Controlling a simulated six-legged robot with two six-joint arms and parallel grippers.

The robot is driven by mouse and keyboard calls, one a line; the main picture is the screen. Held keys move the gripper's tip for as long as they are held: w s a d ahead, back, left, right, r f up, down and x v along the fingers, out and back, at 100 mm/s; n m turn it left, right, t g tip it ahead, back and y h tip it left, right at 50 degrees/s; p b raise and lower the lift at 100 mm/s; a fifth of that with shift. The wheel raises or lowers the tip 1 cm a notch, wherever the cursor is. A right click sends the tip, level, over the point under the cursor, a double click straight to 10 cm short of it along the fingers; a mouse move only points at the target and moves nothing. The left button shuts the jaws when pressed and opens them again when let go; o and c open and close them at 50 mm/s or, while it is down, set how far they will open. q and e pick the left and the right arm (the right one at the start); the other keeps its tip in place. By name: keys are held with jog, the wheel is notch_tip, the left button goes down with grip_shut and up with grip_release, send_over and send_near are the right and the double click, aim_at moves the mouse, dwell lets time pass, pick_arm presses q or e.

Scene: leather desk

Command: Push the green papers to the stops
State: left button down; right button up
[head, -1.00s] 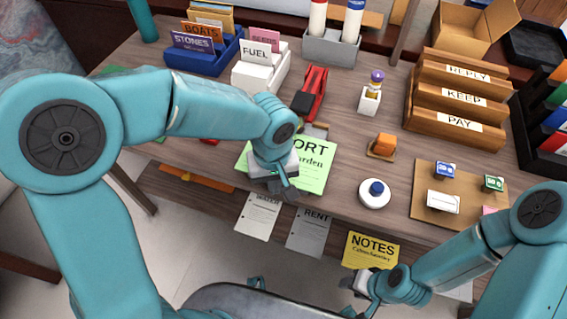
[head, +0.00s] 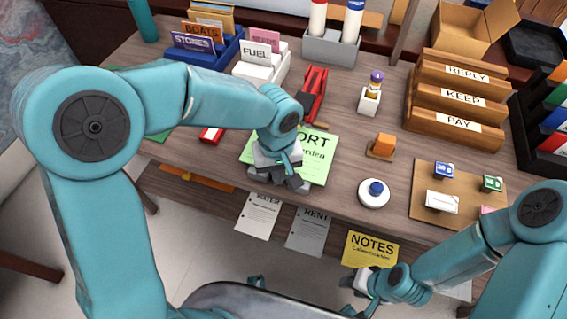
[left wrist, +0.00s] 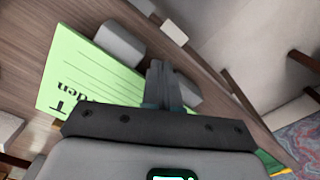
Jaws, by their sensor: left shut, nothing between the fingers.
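A green paper (head: 318,158) with printed words ending in "ORT" and "arden" lies near the desk's front edge. It also shows in the left wrist view (left wrist: 85,72). My left gripper (head: 288,182) is shut and empty, low over the paper's front left part and hiding some of it. In the left wrist view its fingers (left wrist: 163,85) are together beside the paper; contact is unclear. Another green piece (head: 160,136) is mostly hidden behind my left arm. I cannot clearly identify the stops. My right gripper (head: 358,285) is in front of the desk, its jaws unclear.
A red stapler (head: 315,92) stands behind the paper. A round white pot (head: 374,194) and an orange block (head: 384,145) are to its right. Grey sheets (head: 308,232) and a yellow notes sheet (head: 370,248) hang below the front edge. Pale blocks (left wrist: 120,42) flank the fingers.

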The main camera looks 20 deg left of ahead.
pick_arm(q)
jog(key=shift+w, duration=0.65)
jog(key=shift+s, duration=0.2)
jog(key=shift+s, duration=0.55)
notch_tip(320, 180, up, 7)
jog(key=p, duration=0.4)
jog(key=shift+p, duration=0.3)
dwell(0.3)
jog(key=shift+a, duration=0.1)
